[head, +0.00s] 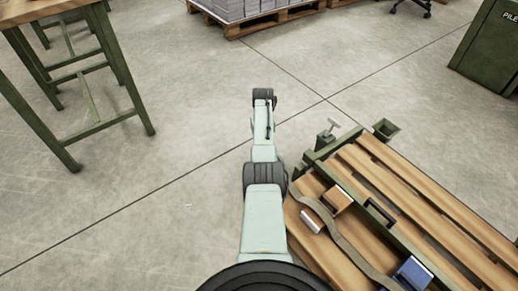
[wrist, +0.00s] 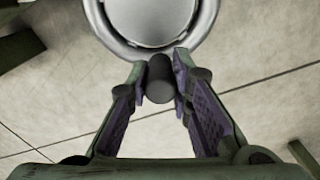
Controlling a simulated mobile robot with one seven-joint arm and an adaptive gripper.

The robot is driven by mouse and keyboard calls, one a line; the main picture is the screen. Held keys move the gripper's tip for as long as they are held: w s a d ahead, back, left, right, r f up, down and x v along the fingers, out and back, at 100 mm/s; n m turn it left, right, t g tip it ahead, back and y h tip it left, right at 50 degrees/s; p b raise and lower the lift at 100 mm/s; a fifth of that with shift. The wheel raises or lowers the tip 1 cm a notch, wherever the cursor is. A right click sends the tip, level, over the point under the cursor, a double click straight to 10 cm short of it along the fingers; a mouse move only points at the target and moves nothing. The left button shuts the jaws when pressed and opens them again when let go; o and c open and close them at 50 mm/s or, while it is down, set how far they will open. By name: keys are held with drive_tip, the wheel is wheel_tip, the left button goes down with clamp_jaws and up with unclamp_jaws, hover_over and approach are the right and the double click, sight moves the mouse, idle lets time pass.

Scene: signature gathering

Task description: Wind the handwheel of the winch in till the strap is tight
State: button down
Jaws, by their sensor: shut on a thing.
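In the wrist view the round metal handwheel (wrist: 198,30) fills the top middle, with a bright rim and a pale centre. Its dark cylindrical knob (wrist: 160,80) stands between the fingertips of my gripper (wrist: 161,84). My gripper is shut on this knob, one finger on each side. In the head view my gripper and the handwheel do not show. A grey-brown strap (head: 343,243) lies in a loose, wavy curve over the slatted wooden deck (head: 410,180), so it looks slack. I cannot make out the winch body clearly.
On the deck are a wooden block (head: 337,198), a pale metal piece (head: 311,220) and a blue block (head: 412,272). A green-legged table (head: 62,22) is left, a pallet (head: 262,22) far off. Open floor lies between.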

drive_tip(key=d+m, duration=0.1)
drive_tip(key=m, duration=0.1)
drive_tip(key=d+m, duration=0.1)
drive_tip(key=m, duration=0.1)
drive_tip(key=shift+w+d+m+b, duration=0.25)
drive_tip(key=shift+w+m+b, duration=0.05)
drive_tip(key=shift+w, duration=0.05)
drive_tip(key=shift+s+d+m+p, duration=0.1)
drive_tip(key=shift+d+m+p, duration=0.1)
drive_tip(key=shift+d+m, duration=0.7)
drive_tip(key=shift+s+d+m+p, duration=0.15)
drive_tip(key=shift+d+m, duration=0.15)
drive_tip(key=shift+m, duration=1.1)
drive_tip(key=c, duration=1.4)
unclamp_jaws()
wheel_tip(320, 180, up, 12)
drive_tip(key=shift+r, duration=0.1)
drive_tip(key=shift+a, duration=0.1)
